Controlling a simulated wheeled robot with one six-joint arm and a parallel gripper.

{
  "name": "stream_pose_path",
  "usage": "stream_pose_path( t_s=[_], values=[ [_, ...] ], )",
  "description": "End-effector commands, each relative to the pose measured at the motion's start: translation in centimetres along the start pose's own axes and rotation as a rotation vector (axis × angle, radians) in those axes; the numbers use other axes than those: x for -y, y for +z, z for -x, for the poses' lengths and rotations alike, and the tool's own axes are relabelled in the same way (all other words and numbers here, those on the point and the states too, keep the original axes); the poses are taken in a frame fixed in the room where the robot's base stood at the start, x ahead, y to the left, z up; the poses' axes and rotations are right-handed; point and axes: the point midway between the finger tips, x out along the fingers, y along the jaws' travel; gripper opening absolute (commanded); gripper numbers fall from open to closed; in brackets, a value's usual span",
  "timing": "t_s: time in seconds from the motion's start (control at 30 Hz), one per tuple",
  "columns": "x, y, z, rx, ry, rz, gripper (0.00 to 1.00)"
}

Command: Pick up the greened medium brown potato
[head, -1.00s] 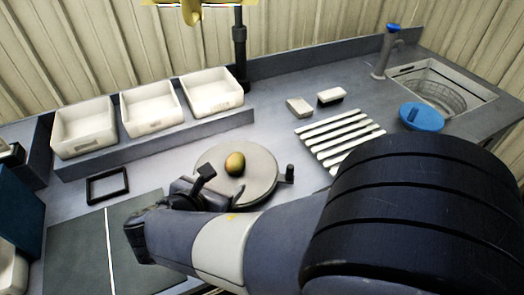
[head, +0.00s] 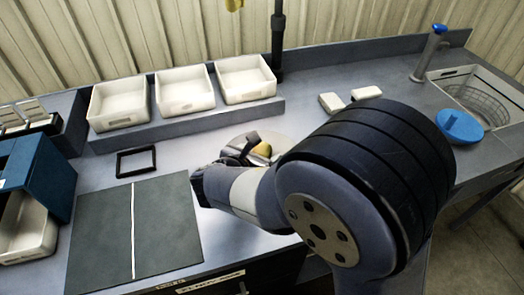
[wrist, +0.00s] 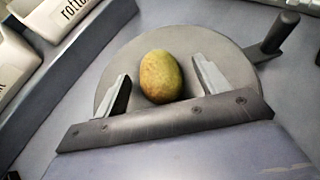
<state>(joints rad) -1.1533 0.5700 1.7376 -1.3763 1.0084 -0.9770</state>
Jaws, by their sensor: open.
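The brown potato with a greenish tinge (wrist: 161,77) lies on a round grey turntable (wrist: 133,55) in the wrist view. My gripper (wrist: 158,84) is open, with one finger on each side of the potato and visible gaps between. In the head view the potato (head: 262,149) shows as a small yellow-brown patch beside my gripper (head: 247,146). My arm hides most of the turntable (head: 232,134) there.
Three white bins (head: 184,91) stand on a raised ledge behind. A dark mat (head: 165,224) and a black square frame (head: 136,161) lie to the left. A handle (wrist: 280,33) sticks out from the turntable. A sink (head: 480,98) and blue lid (head: 459,126) are at the right.

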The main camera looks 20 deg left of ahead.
Motion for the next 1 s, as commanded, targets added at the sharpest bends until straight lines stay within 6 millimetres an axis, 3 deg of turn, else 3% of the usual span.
stream_pose_path(
  t_s=[0.27,0.9,1.0],
  values=[
    [-0.04,0.0,-0.39,0.0,0.002,-0.001,0.69],
    [-0.02,0.01,-0.36,0.0,0.001,-0.001,0.18],
    [-0.02,0.01,-0.36,0.0,0.001,-0.001,0.16]
  ],
)
